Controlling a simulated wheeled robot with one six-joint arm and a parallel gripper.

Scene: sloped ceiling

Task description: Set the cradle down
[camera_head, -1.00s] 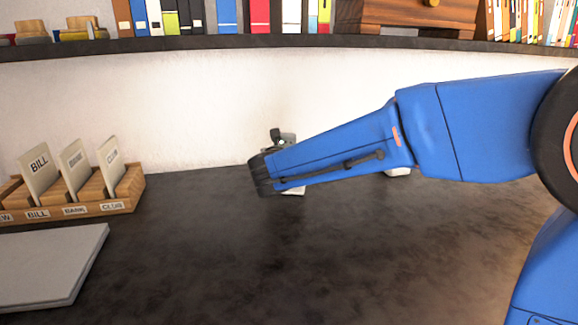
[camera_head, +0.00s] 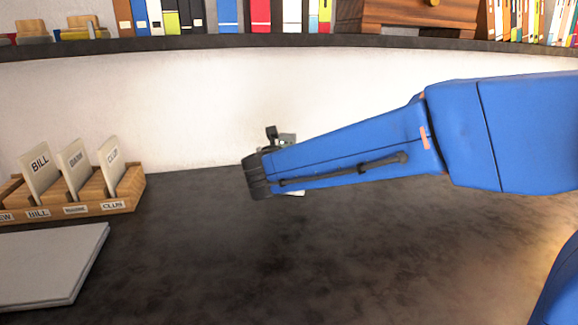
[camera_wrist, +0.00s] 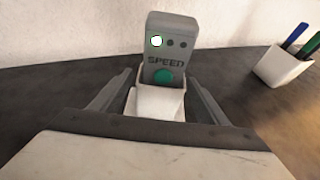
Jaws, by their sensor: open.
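The white cradle (camera_wrist: 156,103) stands on the dark desktop in the wrist view, with a grey remote-like device marked SPEED (camera_wrist: 169,50) upright in it. The device has a green button and a lit white dot. My gripper (camera_wrist: 161,76) is open, with one finger on each side of the cradle. I cannot tell whether the fingers touch it. In the head view my blue forearm hides most of the cradle. Only a white edge (camera_head: 296,192) shows below the arm, and a grey bit of the device (camera_head: 288,138) above.
A white pen cup (camera_wrist: 283,66) with pens stands to the right in the wrist view. A wooden card holder (camera_head: 125,204) and a pale flat slab (camera_head: 50,262) lie at the left. A shelf (camera_head: 200,44) runs along the wall above. The desk's middle front is clear.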

